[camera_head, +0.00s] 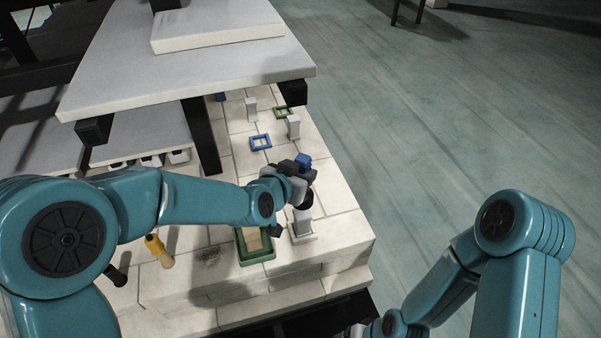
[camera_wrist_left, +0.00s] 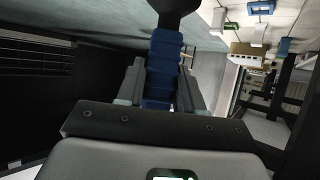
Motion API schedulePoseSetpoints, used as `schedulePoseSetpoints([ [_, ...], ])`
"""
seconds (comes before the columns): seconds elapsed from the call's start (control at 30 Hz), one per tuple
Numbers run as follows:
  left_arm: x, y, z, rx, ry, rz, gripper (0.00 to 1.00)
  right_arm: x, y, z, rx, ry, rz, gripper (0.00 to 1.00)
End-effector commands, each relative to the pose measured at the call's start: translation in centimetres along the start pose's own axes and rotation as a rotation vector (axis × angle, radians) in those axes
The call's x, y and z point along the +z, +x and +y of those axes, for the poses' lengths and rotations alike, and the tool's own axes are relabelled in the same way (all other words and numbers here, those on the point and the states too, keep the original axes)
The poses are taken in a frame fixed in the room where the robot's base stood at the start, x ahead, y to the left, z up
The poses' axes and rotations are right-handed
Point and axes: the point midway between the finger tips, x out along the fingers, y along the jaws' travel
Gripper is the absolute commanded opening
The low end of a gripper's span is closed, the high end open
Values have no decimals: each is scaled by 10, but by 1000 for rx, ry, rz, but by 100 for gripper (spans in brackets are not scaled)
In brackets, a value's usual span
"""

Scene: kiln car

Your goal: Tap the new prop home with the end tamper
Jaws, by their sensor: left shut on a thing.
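My left gripper (camera_head: 300,182) is shut on the end tamper, which has a blue handle (camera_head: 303,160) and a black rounded head (camera_head: 305,200). In the left wrist view the blue handle (camera_wrist_left: 163,70) lies between the two fingers, with the black head (camera_wrist_left: 176,8) beyond them. In the head view the tamper's head is just above a pale upright prop (camera_head: 302,222) near the deck's right edge. The gripper and head hide the prop's top, so I cannot tell whether they touch. My right arm is at lower right; its fingertips are out of view.
A green tray (camera_head: 257,258) with a tan block stands left of the prop. A blue frame (camera_head: 260,142), a green frame (camera_head: 283,112) and two pale posts (camera_head: 293,127) are further back. A pale shelf (camera_head: 190,62) overhangs the deck. A yellow-handled tool (camera_head: 158,250) is at left.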

Motion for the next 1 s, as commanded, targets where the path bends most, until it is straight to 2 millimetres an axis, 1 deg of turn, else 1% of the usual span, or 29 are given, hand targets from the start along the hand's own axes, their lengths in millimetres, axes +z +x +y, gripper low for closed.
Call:
schedulePoseSetpoints([
  [0.37,0,0,0,-1,0,3,0,0,3,1,0,0,0,80],
  [0.47,10,6,0,-1,0,3,0,0,14,5,0,0,0,80],
  [0.6,37,20,0,-1,0,2,0,-1,42,15,0,0,0,80],
  [0.7,53,29,0,-1,-1,3,0,-1,59,21,0,0,-1,80],
  [0.73,43,24,0,-1,-1,4,0,0,48,17,0,1,-2,80],
  [0.87,41,22,0,0,-1,0,0,-1,44,16,0,0,0,80],
  [1.0,30,16,0,0,-1,1,0,-1,35,13,0,0,0,80],
])
